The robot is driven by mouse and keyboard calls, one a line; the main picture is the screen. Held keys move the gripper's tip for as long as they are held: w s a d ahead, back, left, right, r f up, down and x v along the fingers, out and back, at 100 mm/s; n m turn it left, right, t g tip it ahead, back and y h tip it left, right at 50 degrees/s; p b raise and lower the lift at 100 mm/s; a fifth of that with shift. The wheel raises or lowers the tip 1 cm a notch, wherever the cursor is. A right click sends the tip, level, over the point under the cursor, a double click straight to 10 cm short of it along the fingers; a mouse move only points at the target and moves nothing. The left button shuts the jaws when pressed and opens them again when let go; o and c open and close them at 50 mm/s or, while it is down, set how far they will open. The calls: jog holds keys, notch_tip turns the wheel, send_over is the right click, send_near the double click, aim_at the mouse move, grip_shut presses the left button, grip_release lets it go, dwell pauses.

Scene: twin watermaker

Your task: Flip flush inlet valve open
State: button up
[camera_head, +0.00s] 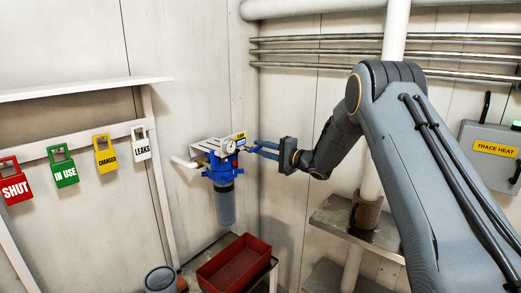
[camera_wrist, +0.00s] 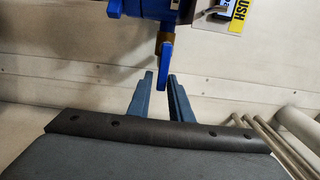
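The flush inlet valve shows in the wrist view as a brass-coloured body with a blue lever (camera_wrist: 167,58) pointing down the picture. It sits beside a blue filter housing (camera_head: 222,168) with a white gauge and a grey bowl, mounted on the wall in the head view. My gripper (camera_wrist: 160,75) is open, its two blue fingers apart with a clear gap. The lever's free end is close to the fingertips, near the line between them; I cannot tell whether they touch. In the head view my gripper (camera_head: 257,149) is just right of the housing, and the lever is too small to make out.
A yellow label ending in "USH" (camera_wrist: 238,22) is by the valve. A red bin (camera_head: 234,265) stands below the filter. Coloured tags, including a green IN USE tag (camera_head: 63,167), hang at left. Pipes (camera_head: 330,53) run along the right wall. A grey TRACE HEAT box (camera_head: 482,137) is at right.

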jog(key=b+v, duration=0.2)
jog(key=v, duration=0.5)
jog(key=shift+d, duration=0.1)
jog(key=s+d+f+n+h, duration=0.1)
jog(key=s+d+f+h, duration=0.2)
jog(key=s+d+h, duration=0.35)
jog(key=s+d+f+n+h, duration=0.1)
jog(key=s+d+f+h, duration=0.2)
jog(key=s+d+h, duration=0.35)
jog(key=s+f+n+g, duration=0.2)
jog(key=s+g, duration=0.1)
jog(key=s, duration=0.7)
jog(key=s+d+f+n+g, duration=0.1)
jog(key=s+f+n+g, duration=0.1)
jog(key=s, duration=0.9)
jog(key=s+f+n+g+h, duration=0.1)
jog(key=s+g, duration=0.3)
jog(key=s, duration=0.7)
jog(key=shift+d+f+n+g, duration=0.3)
jog(key=shift+d+f+n, duration=0.1)
jog(key=shift+f, duration=0.35)
